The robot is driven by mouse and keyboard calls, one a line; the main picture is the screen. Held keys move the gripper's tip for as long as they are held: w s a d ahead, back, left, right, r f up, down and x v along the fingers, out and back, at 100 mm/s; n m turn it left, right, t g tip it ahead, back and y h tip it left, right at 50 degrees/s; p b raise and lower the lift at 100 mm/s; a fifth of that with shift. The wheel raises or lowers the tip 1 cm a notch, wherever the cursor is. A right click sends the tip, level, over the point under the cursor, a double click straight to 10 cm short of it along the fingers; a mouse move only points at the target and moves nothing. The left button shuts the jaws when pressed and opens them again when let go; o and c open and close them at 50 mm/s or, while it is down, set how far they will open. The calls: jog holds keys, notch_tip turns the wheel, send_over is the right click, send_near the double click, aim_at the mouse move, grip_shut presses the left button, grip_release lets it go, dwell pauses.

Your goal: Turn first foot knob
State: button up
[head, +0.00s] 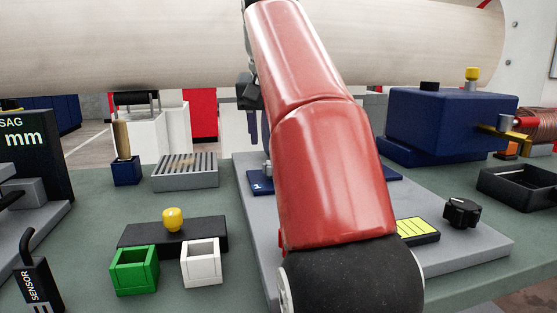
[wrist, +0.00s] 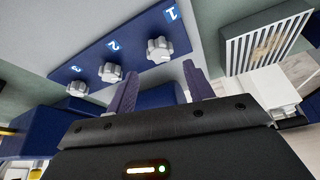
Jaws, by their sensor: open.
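A blue strip (wrist: 92,62) numbered 1, 2 and 3 carries three light grey knobs in the wrist view. The first foot knob (wrist: 159,49), next to the number 1, is at the upper middle. The second knob (wrist: 110,72) and third knob (wrist: 78,89) lie to its left. My gripper (wrist: 160,80) is open, its two dark purple fingers apart and empty. The first knob shows beyond the fingertips, between them in the picture, with no contact visible. In the head view my red arm hides most of the strip; its end marked 1 (head: 259,185) shows.
A slotted grey box (head: 185,172) stands left of the strip, also in the wrist view (wrist: 265,38). A black dial (head: 462,212) and yellow-labelled panel (head: 418,231) lie at right. Green (head: 134,271) and white (head: 201,263) bins stand front left. A large pale roll (head: 150,45) spans above.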

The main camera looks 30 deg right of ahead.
jog(key=x, duration=0.7)
jog(key=shift+f, duration=0.15)
jog(key=c, duration=1)
jog(key=shift+n, duration=0.9)
jog(key=o, duration=1)
jog(key=v, duration=0.7)
jog(key=shift+s+d+r, duration=0.15)
jog(key=shift+s+r, duration=0.05)
jog(key=shift+r, duration=0.15)
